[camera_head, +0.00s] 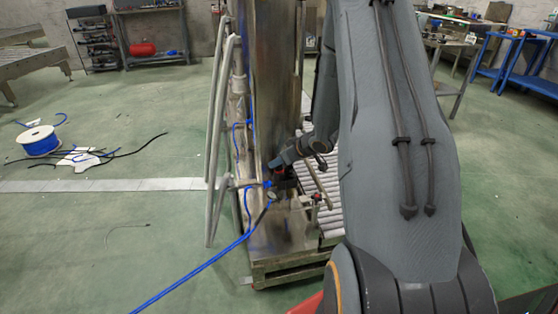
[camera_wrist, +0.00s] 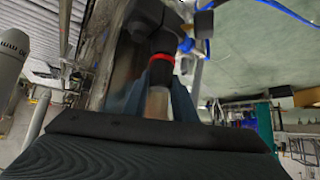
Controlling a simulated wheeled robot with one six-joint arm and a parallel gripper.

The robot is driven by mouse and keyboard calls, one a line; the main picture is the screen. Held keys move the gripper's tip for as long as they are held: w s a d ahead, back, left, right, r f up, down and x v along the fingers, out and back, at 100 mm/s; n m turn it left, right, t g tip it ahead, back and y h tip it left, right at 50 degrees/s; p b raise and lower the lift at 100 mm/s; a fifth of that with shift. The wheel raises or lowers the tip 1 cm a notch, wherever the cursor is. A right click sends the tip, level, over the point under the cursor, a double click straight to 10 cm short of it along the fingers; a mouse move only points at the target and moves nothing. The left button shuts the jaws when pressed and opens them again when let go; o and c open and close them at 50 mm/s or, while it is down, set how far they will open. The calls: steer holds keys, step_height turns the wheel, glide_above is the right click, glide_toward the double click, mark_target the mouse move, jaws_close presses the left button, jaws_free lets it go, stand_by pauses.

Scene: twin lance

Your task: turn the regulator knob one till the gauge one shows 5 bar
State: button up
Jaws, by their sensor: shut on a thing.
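The regulator, a dark body with a red ring, shows in the wrist view (camera_wrist: 160,57) and stands on the metal column in the head view (camera_head: 281,182). My gripper (camera_head: 280,166) reaches it from above and right. In the wrist view my gripper's blue-grey fingers (camera_wrist: 157,98) are shut around the knob end just below the red ring. The fingers and wrist hide most of the knob. A small round gauge (camera_head: 271,197) appears beside the regulator in the head view. Its face is too small and angled to read.
A blue hose (camera_head: 205,264) runs from the regulator area to the lower left. A metal column (camera_head: 276,85) and grey pipes (camera_head: 219,140) stand close by. A roller conveyor (camera_head: 322,195) lies behind. A blue cable spool (camera_head: 40,142) is on the open floor at left.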

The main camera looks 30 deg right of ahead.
steer(key=shift+w, duration=0.1)
steer(key=o, duration=1)
steer(key=shift+r, duration=0.1)
steer(key=shift+o, duration=0.2)
steer(key=shift+d, duration=0.15)
steer(key=b, duration=0.3)
steer(key=shift+w+f+m+h, duration=0.1)
steer(key=shift+f+m+h, duration=0.1)
steer(key=shift+m+h, duration=0.15)
steer(key=m+h+b, duration=0.1)
steer(key=m+b, duration=0.1)
steer(key=b, duration=0.3)
steer(key=shift+b, duration=0.3)
steer(key=m+h+b, duration=0.2)
steer(key=b, duration=0.7)
steer(key=m+h+b, duration=0.2)
steer(key=m+b, duration=0.1)
steer(key=b, duration=0.8)
steer(key=shift+a, duration=0.2)
